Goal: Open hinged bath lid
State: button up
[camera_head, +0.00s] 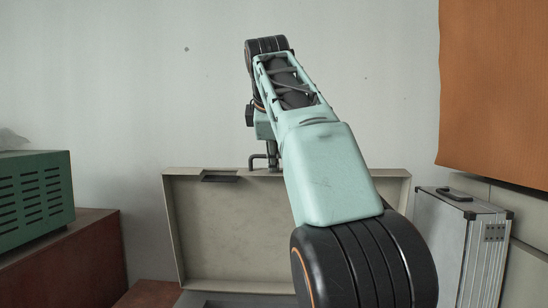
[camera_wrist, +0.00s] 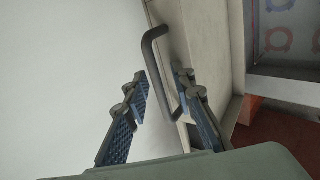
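The bath lid (camera_head: 230,240) stands raised, close to upright, in the head view, its pale inner face toward the camera. A dark catch (camera_head: 219,177) sits on its top edge. A grey bar handle (camera_head: 256,160) shows at that edge beside my gripper (camera_head: 271,158), partly hidden by my arm. In the wrist view, the bent handle (camera_wrist: 150,55) passes between the parted fingers of my gripper (camera_wrist: 165,95), closer to the right finger. Contact is not clear. The lid's cream edge (camera_wrist: 222,60) runs alongside. Only a strip of the bath (camera_head: 235,301) shows at the bottom of the head view.
A green vented box (camera_head: 35,190) stands on a red-brown block (camera_head: 75,255) at the left. A silver case (camera_head: 450,240) stands close to the lid's right side. An orange board (camera_head: 495,90) hangs on the wall behind.

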jog(key=shift+s, duration=0.1)
jog(key=v, duration=0.7)
jog(key=shift+r, duration=0.15)
jog(key=shift+s, duration=0.1)
